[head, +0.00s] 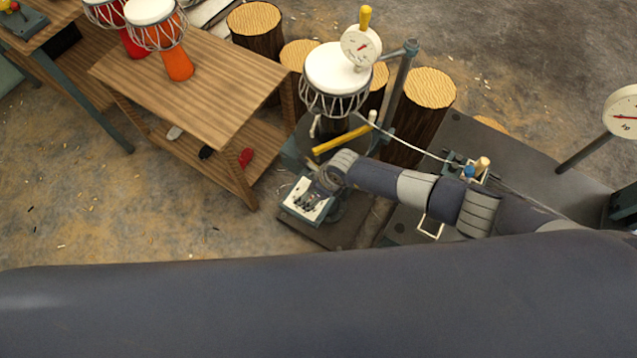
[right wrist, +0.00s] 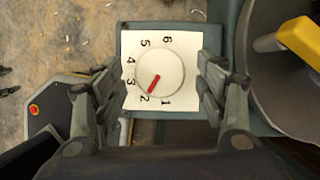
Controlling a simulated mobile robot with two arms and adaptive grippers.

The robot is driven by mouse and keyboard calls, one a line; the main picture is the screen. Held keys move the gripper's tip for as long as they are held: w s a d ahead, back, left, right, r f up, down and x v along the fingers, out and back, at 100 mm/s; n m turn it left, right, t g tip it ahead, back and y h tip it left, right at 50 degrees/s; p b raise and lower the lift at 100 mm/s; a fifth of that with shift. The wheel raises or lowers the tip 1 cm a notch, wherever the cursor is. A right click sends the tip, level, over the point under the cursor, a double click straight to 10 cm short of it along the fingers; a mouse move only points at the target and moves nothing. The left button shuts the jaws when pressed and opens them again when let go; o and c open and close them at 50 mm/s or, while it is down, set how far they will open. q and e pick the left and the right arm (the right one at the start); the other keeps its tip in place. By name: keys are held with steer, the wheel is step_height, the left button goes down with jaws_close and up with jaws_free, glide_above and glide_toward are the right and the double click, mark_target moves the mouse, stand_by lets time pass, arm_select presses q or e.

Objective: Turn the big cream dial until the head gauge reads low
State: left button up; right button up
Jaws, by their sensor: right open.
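The big cream dial (right wrist: 165,62) sits on a white plate (right wrist: 134,42) marked 1 to 6. Its red pointer (right wrist: 154,84) aims down-left, close to the 2. My right gripper (right wrist: 162,86) is open, with one finger on each side of the dial; I see gaps between the fingers and the dial. In the head view my right gripper (head: 316,198) is over the dial's plate and partly hides it. The round head gauge (head: 361,46) stands above the white-headed drum (head: 332,70); its red needle is too small to read surely. My left gripper is out of view.
A yellow bar (head: 341,139) lies close beside my right wrist, below the drum. A wooden table (head: 205,95) with red and orange drums stands left. Another gauge (head: 623,110) is at the far right. Log stumps (head: 428,88) stand behind.

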steer(key=v, duration=1.1)
stand_by(0.5)
